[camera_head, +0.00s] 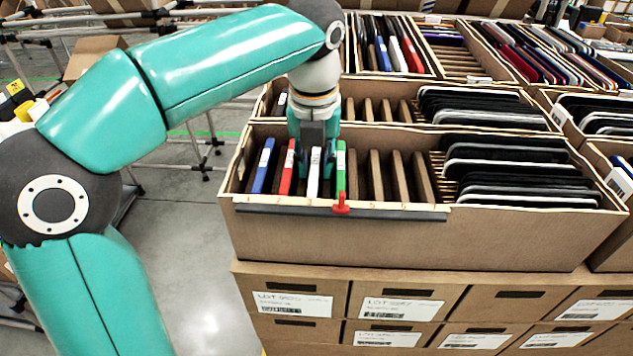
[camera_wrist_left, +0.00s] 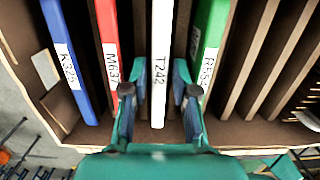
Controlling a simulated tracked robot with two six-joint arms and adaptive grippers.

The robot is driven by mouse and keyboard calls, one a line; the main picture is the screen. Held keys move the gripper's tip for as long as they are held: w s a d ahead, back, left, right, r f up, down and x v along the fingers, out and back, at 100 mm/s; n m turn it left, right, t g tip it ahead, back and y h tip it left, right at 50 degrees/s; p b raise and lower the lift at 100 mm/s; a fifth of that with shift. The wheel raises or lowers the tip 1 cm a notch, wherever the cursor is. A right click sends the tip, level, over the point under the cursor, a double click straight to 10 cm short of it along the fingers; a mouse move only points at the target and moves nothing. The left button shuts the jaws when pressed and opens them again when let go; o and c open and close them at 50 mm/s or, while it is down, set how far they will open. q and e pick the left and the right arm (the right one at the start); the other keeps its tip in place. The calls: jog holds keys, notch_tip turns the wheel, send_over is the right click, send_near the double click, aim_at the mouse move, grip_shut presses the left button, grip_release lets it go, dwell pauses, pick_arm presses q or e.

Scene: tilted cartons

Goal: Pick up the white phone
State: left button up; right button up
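The white phone (camera_head: 314,172) stands upright in a slot of the front carton, between a red phone (camera_head: 287,170) and a green phone (camera_head: 340,168). In the left wrist view the white phone (camera_wrist_left: 161,50) carries a label reading T242. My left gripper (camera_head: 315,150) is over the carton at the white phone. In the left wrist view my left gripper (camera_wrist_left: 159,92) is open, with one finger on each side of the white phone and a gap showing on both sides. The head view partly hides the white phone's upper part behind the gripper. My right gripper is not in view.
A blue phone (camera_head: 263,167) stands left of the red one. Cardboard dividers (camera_head: 399,176) fill the slots to the right. Several dark phones (camera_head: 520,170) lean at the carton's right end. A red clip (camera_head: 341,203) sits on the carton's front edge. More cartons stand behind.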

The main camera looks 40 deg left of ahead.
pick_arm(q)
jog(key=shift+f, duration=0.35)
grip_shut()
jog(key=shift+r, duration=0.2)
